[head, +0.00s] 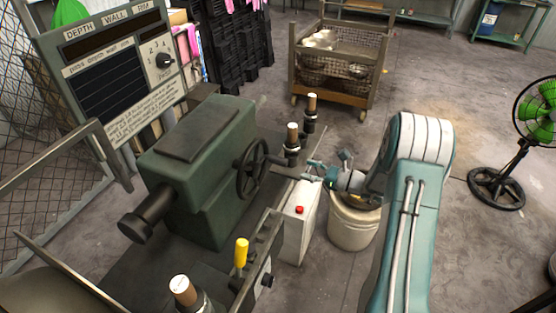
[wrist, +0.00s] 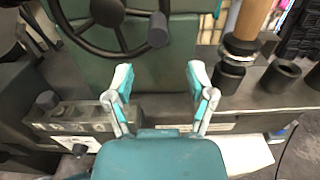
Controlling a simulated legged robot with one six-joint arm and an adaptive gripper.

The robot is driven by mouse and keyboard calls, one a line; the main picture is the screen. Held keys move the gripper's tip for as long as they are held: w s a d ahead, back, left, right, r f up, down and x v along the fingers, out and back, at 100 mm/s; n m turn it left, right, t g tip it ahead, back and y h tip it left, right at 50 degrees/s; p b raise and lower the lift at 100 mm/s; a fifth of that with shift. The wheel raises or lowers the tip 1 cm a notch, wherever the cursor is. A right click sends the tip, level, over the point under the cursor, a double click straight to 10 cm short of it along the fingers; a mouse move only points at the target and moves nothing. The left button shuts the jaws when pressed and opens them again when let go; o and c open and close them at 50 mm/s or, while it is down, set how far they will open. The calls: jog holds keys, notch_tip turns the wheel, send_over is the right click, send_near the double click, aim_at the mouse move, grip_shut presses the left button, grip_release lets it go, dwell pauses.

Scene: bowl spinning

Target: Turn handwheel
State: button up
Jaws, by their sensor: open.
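The handwheel (head: 251,170) is a dark spoked wheel on the side of a green machine housing (head: 200,150). In the wrist view the wheel's hub (wrist: 107,12) is at the top left, with the upper rim cut off by the frame. A dark grip knob (wrist: 158,30) sits at the right of the rim. My gripper (head: 312,171) is to the right of the wheel in the head view. In the wrist view my gripper (wrist: 158,76) has its two fingers spread, empty, below the knob and apart from it.
Wooden-topped posts (head: 292,135) stand beyond the wheel. A bucket (head: 353,225) stands beside my arm. A wire cart (head: 340,62) and green fan (head: 540,110) are farther off; floor between is clear.

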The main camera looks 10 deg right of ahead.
aim_at(277, 160)
jog(key=x, duration=1)
jog(key=shift+a, duration=0.2)
grip_shut()
